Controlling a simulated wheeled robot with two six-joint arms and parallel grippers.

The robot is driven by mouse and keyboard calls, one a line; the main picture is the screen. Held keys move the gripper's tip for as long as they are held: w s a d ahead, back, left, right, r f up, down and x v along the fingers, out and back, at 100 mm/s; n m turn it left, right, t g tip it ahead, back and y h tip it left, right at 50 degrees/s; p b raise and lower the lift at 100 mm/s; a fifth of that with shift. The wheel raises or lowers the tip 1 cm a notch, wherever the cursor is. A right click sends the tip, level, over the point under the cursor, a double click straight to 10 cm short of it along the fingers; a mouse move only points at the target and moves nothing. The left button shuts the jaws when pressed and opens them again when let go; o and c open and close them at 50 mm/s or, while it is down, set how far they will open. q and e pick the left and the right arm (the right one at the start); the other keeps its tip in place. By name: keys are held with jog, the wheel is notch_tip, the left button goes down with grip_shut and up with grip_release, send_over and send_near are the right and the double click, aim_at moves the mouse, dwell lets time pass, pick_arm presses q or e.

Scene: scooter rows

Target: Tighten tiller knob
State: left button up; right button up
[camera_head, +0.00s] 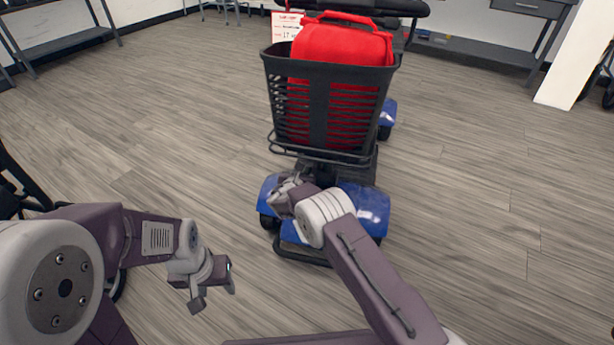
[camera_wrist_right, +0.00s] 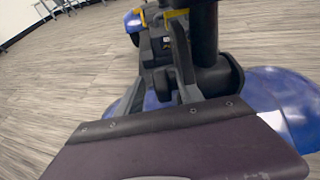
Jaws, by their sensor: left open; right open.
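A blue mobility scooter (camera_head: 360,205) stands ahead with a black front basket. Its dark tiller column (camera_head: 326,172) shows below the basket, and the column also stands at the upper middle of the right wrist view (camera_wrist_right: 205,45). I cannot clearly make out the tiller knob; my gripper and arm cover part of that area. My right gripper (camera_head: 287,184) is open beside the column, to its left, above the blue front cover. In the right wrist view its fingers (camera_wrist_right: 160,92) are apart, with the right one close to the column. My left gripper (camera_head: 214,291) is open and empty over the floor.
A red bag (camera_head: 342,52) fills the basket (camera_head: 268,95), which overhangs my right gripper. A sign (camera_head: 286,25) stands behind it. Dark benches line the back wall. A dark wheeled thing (camera_head: 12,190) is at the left edge. The floor to the right is clear.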

jog(key=shift+b+x, duration=0.5)
jog(key=shift+x, duration=0.7)
jog(key=shift+w+f, duration=0.1)
jog(key=shift+w, duration=0.05)
pick_arm(q)
notch_tip(320, 180, down, 2)
jog(key=shift+f, duration=0.1)
pick_arm(e)
jog(key=shift+c, duration=0.3)
